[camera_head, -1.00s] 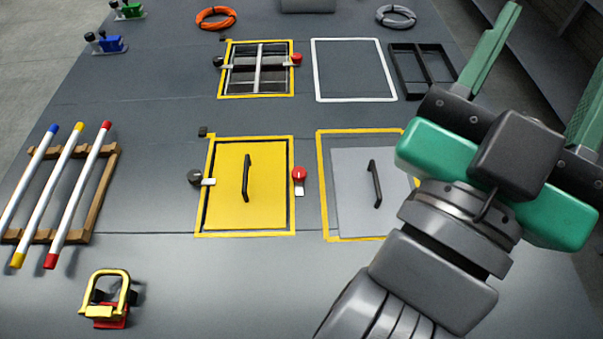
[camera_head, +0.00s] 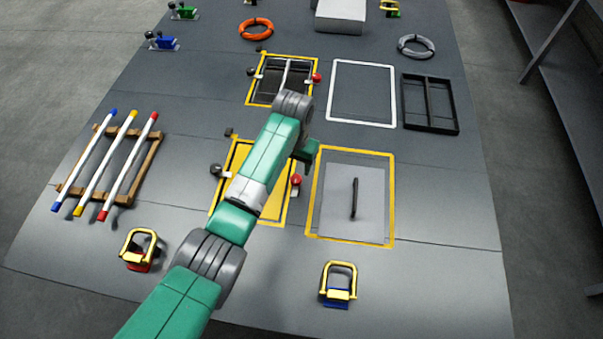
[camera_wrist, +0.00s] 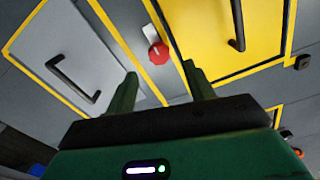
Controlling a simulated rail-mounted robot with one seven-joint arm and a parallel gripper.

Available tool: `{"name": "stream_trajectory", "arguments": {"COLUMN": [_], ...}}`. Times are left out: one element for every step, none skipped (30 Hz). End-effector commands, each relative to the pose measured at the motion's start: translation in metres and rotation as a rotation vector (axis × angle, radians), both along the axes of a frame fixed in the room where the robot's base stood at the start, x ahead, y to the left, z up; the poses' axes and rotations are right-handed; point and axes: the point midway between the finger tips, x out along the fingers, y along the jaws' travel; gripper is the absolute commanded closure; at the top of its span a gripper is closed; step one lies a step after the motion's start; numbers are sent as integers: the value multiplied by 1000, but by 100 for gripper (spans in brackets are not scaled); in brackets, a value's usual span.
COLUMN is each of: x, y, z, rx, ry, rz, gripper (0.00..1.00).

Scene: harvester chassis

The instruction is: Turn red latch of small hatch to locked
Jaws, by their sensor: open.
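The yellow hatch (camera_head: 272,200) is closed, with a black handle seen in the wrist view. The red latch (camera_head: 296,181) has a round red knob at its right edge; it also shows in the wrist view (camera_wrist: 158,53). A black-knobbed latch (camera_head: 216,170) is at its left edge. My gripper (camera_wrist: 160,82) is open and empty, its two fingers pointing toward the red latch. The red knob appears beyond the fingertips, roughly between them, with no visible contact. In the head view my arm covers much of the yellow hatch and my fingers are mostly hidden.
A grey panel (camera_head: 335,205) with a black handle lies in a yellow frame to the right. Behind, a hatch opening (camera_head: 268,80) with crossbars has its own red knob (camera_head: 317,77). A striped-rod rack (camera_head: 145,165) is left. A blue-based yellow ring (camera_head: 340,293) stands in front.

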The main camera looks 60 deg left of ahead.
Motion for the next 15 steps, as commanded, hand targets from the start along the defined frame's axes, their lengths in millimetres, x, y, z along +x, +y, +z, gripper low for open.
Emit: {"name": "stream_trajectory", "arguments": {"x": [-1,-1,0,0,0,0,0,0,0,0,0,0,1,1,1], "y": [-1,-1,-1,-1,-1,-1,-1,0,0,-1,-1,0,0,0,0], "z": [-13,-19,-27,-33,-38,-44,-49,-52,-56,-58,-60,-61,-62,-62,-62], "rx": [-3,-2,-3,-2,-2,-1,-1,0,0,0,0,1,1,1,2], "ry": [3,2,2,1,2,1,2,0,0,0,0,-1,-2,-2,-2], "rz": [0,0,0,0,0,-1,0,-1,-1,0,-1,-1,-1,-1,-1], "gripper": [47,47,47,47,47,47,47,47,47,47,47,47,47,47,47]}}
